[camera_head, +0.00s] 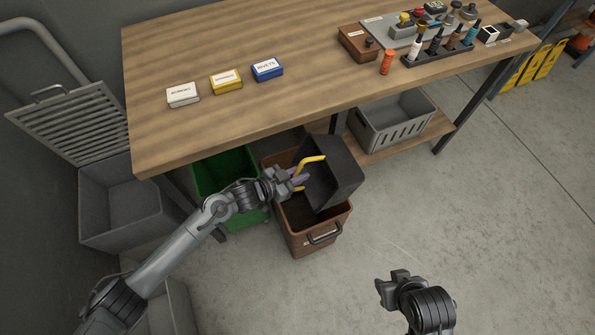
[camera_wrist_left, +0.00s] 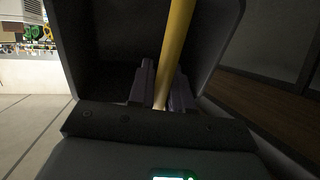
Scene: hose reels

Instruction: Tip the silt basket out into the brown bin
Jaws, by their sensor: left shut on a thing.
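The silt basket (camera_head: 341,171) is a dark grey box with a yellow handle (camera_head: 311,160). It is steeply tilted above the brown bin (camera_head: 299,240), with its open side turned toward my left gripper. My left gripper (camera_head: 297,179) is shut on the yellow handle. In the left wrist view the handle (camera_wrist_left: 175,48) runs between the two fingers (camera_wrist_left: 160,88), with the basket's dark inside (camera_wrist_left: 105,45) behind. No silt can be made out in the basket or falling. The bin's inside is dark and partly hidden. My right gripper (camera_head: 391,283) is apart, over the floor at lower right.
A green bin (camera_head: 221,168) stands left of the brown bin. A grey crate (camera_head: 392,121) sits on the lower shelf of the wooden workbench (camera_head: 205,50). A grey container (camera_head: 112,220) stands at the left wall. The floor (camera_head: 470,215) at right is clear.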

